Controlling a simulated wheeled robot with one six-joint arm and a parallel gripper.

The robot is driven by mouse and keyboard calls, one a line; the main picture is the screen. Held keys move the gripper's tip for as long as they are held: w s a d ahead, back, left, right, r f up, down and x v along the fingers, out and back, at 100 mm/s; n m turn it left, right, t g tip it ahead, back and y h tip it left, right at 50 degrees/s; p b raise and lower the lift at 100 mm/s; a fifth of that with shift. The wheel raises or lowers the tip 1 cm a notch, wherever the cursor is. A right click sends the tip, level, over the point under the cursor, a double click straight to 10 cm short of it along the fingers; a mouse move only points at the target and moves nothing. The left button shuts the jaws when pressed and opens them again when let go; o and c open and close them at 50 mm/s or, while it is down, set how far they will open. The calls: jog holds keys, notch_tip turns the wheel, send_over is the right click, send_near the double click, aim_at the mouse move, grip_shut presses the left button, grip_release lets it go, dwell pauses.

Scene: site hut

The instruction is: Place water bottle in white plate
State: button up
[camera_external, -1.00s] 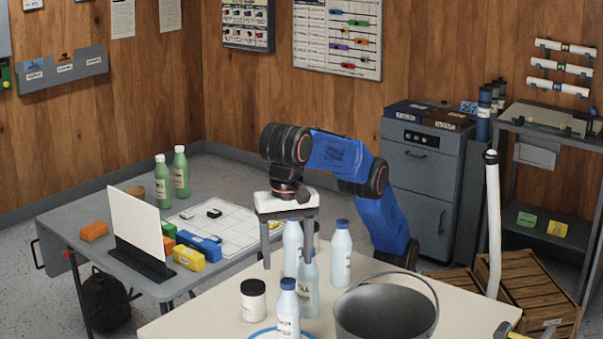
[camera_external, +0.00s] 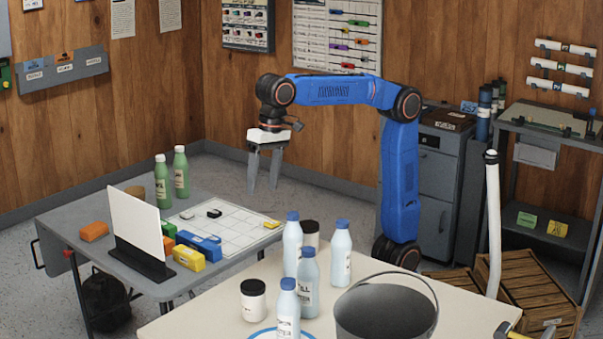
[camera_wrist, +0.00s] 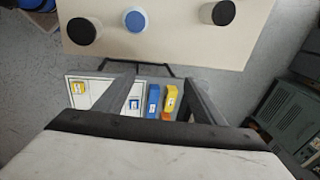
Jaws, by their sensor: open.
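In the external view, a white water bottle with a blue cap (camera_external: 288,310) stands upright at the front of the cream table. It appears to stand on a white plate with a blue ring (camera_external: 262,334), which the bottom edge of the picture cuts off. Several similar blue-capped bottles stand behind it, including a pale one (camera_external: 292,245), a grey-blue one (camera_external: 309,285) and one at the right (camera_external: 341,255). My gripper (camera_external: 263,188) is open and empty, pointing down, above and behind the bottles. Its open fingers also show in the wrist view (camera_wrist: 158,75).
A black-lidded jar (camera_external: 253,302) stands left of the bottles; another (camera_external: 311,233) is behind them. A grey bucket (camera_external: 385,315) stands at the right. The grey table (camera_external: 80,220) holds green bottles (camera_external: 181,172), coloured blocks (camera_external: 188,258) and an upright white panel (camera_external: 135,222).

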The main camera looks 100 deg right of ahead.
jog(key=s+d+f+n+t, duration=0.1)
jog(key=s+d+f+n, duration=0.2)
jog(key=s+d+f, duration=0.75)
jog(key=s+d+f+n+t, duration=0.1)
jog(key=s+d+f+n, duration=0.2)
jog(key=s+d+f, duration=0.7)
jog(key=s+d+f+n+t+h, duration=0.1)
jog(key=s+d+f+n, duration=0.1)
jog(key=s+d+f, duration=0.4)
jog(key=shift+d+f+n, duration=0.35)
jog(key=shift+d+n, duration=0.05)
jog(key=shift+d, duration=0.65)
